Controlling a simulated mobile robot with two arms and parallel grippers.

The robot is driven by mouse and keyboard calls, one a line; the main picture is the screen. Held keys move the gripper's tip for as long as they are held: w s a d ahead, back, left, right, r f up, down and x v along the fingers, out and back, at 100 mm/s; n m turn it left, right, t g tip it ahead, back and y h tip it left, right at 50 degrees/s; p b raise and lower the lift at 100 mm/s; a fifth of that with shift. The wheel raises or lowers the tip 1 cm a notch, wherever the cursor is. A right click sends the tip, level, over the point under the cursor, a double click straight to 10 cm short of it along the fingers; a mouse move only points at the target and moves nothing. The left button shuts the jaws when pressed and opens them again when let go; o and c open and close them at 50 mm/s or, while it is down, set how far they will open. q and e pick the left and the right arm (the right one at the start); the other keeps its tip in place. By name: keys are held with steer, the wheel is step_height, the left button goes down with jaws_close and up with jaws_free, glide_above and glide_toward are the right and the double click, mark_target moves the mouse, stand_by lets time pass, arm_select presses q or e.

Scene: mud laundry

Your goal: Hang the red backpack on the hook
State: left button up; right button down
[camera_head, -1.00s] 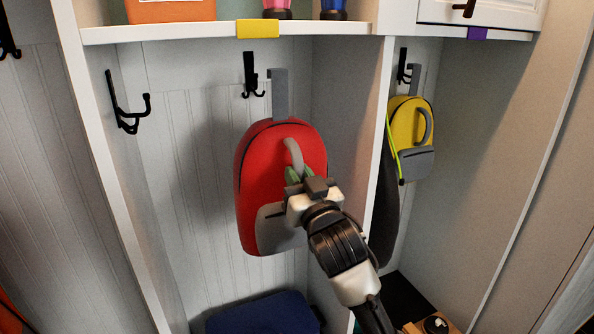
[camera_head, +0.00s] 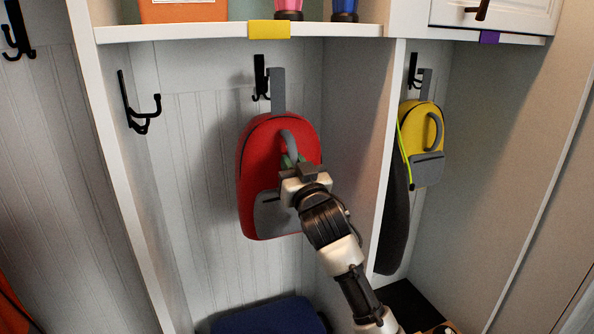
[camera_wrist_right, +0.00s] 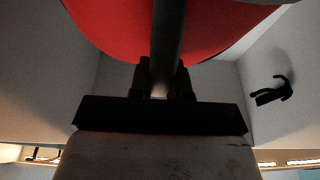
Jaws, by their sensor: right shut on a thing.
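The red backpack (camera_head: 262,150), with a grey front pocket and a grey top strap (camera_head: 278,90), is held upright in the middle cubby. My right gripper (camera_head: 290,165) is shut on the grey front handle of the backpack. In the right wrist view the gripper (camera_wrist_right: 160,85) closes around this grey handle below the red body (camera_wrist_right: 110,25). The black back-wall hook (camera_head: 260,80) is right beside the strap, on its left. I cannot tell whether the strap is over the hook. My left gripper is not in view.
Another black hook (camera_head: 138,105) is on the cubby's left wall. A yellow backpack (camera_head: 420,135) hangs in the right cubby, behind the white divider (camera_head: 385,150). A shelf (camera_head: 200,33) runs above, and a blue item (camera_head: 268,318) lies below.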

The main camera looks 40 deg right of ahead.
mark_target(281, 150)
steer(key=shift+f+b+x, duration=0.2)
steer(key=shift+f+x, duration=0.05)
steer(key=shift+x, duration=0.75)
steer(key=shift+f+b+x, duration=0.15)
steer(key=shift+f+x, duration=0.05)
steer(key=shift+x, duration=0.75)
steer(key=shift+w+d, duration=0.25)
steer(key=shift+w, duration=0.75)
steer(key=shift+w+d, duration=0.3)
steer(key=shift+w, duration=0.75)
steer(key=shift+s+r+p, duration=0.1)
steer(key=shift+r+p, duration=0.05)
steer(key=shift+p, duration=0.15)
steer(key=shift+f, duration=0.35)
steer(key=shift+f+b, duration=0.3)
steer(key=shift+b, duration=0.1)
steer(key=shift+f, duration=0.5)
